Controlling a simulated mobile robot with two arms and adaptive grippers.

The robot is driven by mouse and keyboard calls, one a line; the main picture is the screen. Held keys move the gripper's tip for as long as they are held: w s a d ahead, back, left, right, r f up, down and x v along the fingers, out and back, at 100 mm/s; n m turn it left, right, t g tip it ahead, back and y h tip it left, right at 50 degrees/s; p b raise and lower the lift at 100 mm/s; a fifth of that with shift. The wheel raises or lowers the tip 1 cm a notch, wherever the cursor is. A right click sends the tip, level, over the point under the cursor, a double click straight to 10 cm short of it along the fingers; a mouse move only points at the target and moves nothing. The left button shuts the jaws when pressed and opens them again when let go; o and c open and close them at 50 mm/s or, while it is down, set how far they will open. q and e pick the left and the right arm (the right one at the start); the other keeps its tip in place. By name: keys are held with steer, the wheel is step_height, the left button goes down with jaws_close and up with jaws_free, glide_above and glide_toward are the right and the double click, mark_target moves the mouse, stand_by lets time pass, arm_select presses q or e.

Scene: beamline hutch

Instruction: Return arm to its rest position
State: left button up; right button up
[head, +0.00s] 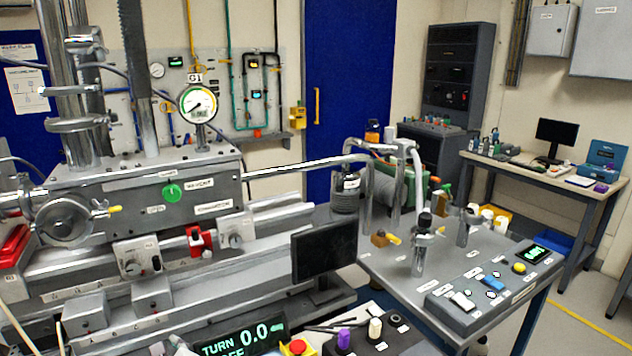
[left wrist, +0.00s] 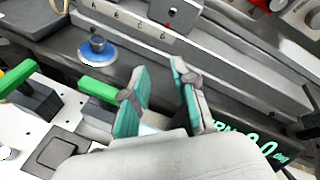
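My left gripper (left wrist: 158,70) shows in the left wrist view, its two teal-padded fingers apart with nothing between them. It points toward the grey rail of the beamline bench (left wrist: 150,42), with the letter-marked strip beyond its tips. I cannot tell whether it touches anything. In the head view neither gripper can be made out clearly. My right gripper is in neither view.
Close to the left gripper are a blue round knob (left wrist: 97,46), green-handled parts (left wrist: 98,88) and a green numeric display (left wrist: 262,145). In the head view, a dark monitor (head: 324,248) and a control-box table (head: 400,262) stand right of the bench. Floor is clear at far right.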

arm_select(q)
steer(key=s+d+f+n+g+h, duration=0.2)
steer(key=s+d+f+n+h, duration=0.15)
steer(key=s+n, duration=0.45)
steer(key=s+d+f+n+g+h, duration=0.3)
steer(key=s+f+n, duration=0.1)
steer(key=s, duration=0.7)
steer(key=s+d+f+n+g+h, duration=0.2)
steer(key=s+d+f+n+h, duration=0.15)
steer(key=s+n, duration=0.45)
steer(key=s+f+m+g, duration=0.1)
steer(key=s+f, duration=0.1)
steer(key=f, duration=1.2)
steer(key=s+f+m+g, duration=0.1)
steer(key=s+f, duration=0.1)
steer(key=f, duration=1.1)
steer(key=s+a+f+y, duration=0.1)
steer(key=s+a+f, duration=0.1)
steer(key=s+f, duration=1.3)
steer(key=shift+s+a+f+g, duration=0.35)
steer(key=shift+s+f+g, duration=0.05)
steer(key=shift+s, duration=0.35)
steer(key=shift+s, duration=0.1)
